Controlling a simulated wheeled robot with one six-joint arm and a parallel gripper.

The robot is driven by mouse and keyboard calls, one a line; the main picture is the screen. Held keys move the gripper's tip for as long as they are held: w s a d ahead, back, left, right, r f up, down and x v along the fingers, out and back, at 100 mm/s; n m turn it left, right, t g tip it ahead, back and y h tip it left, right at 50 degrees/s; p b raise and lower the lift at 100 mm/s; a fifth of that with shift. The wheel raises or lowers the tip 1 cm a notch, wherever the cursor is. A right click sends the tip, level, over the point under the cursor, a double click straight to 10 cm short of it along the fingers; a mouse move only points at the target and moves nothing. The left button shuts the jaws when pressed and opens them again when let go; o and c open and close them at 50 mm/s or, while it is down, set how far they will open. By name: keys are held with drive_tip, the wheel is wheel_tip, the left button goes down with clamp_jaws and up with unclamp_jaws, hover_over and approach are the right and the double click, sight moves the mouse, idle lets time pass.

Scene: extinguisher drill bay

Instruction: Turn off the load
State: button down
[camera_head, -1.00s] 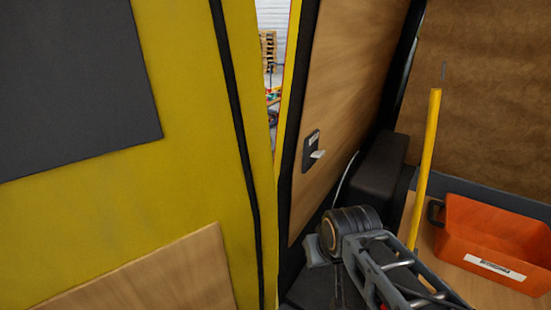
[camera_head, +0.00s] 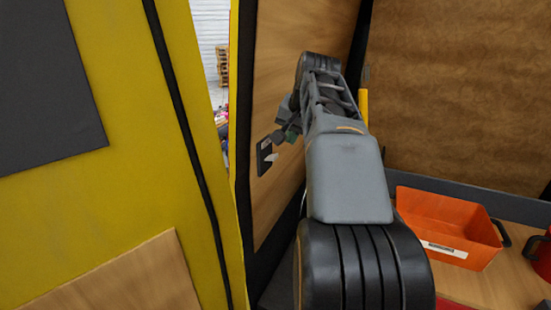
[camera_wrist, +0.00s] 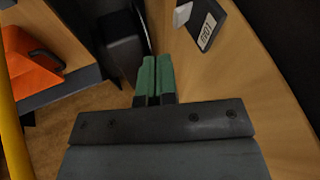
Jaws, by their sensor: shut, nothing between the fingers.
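The load switch is a dark plate (camera_head: 262,158) with a small pale lever (camera_head: 271,157) on the wooden wall panel. In the wrist view the plate (camera_wrist: 205,24) shows at the upper right with a white label, and the lever (camera_wrist: 182,14) sticks out at its left. My gripper (camera_head: 281,137) is just above and right of the switch in the head view, apart from it as far as I can tell. In the wrist view its green fingers (camera_wrist: 155,75) are together with nothing between them. The lever's exact position is too small to tell.
An orange bin (camera_head: 440,225) stands on the wooden bench at the right, with a yellow pole (camera_head: 363,104) partly hidden behind my arm. A yellow wall (camera_head: 130,200) stands close on the left.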

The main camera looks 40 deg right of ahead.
drive_tip(key=d, duration=0.1)
approach(273, 164)
wheel_tip(273, 164, down, 4)
drive_tip(key=d, duration=0.3)
drive_tip(key=shift+w+a+f+p, duration=0.35)
drive_tip(key=shift+w+a+p, duration=0.15)
drive_tip(key=shift+w, duration=0.2)
drive_tip(key=shift+w+a+f+p, duration=0.4)
drive_tip(key=shift+w+a, duration=0.2)
drive_tip(key=shift+w, duration=0.15)
